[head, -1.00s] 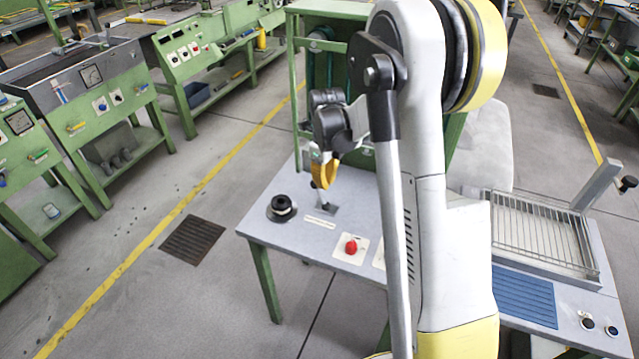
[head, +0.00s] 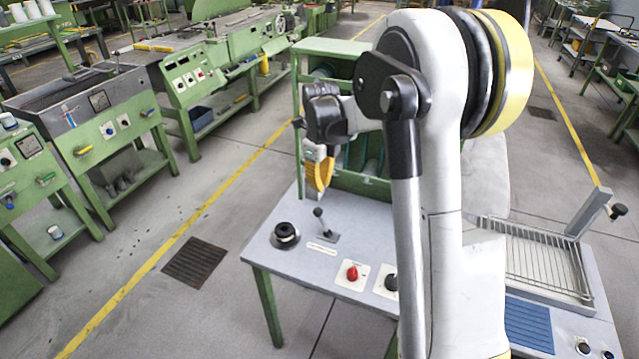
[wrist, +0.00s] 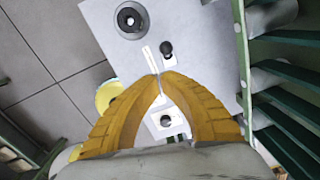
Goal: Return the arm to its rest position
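My gripper (head: 318,188) hangs from my raised arm, above and apart from the grey machine table (head: 262,250). Its yellow curved fingers meet at the tips in the wrist view (wrist: 161,74), with nothing seen between them. Below it, a small black-knobbed lever (head: 320,218) stands tilted on its plate. The lever's knob also shows beyond the fingertips in the wrist view (wrist: 166,48). My arm's upper links cover part of the table and the green frame in the head view.
A black round knob (head: 286,233) and a red button (head: 352,273) sit on the table. A green frame (head: 298,115) rises behind the gripper. A wire rack (head: 540,258) stands at right. Green benches (head: 125,150) line the left, with open floor between.

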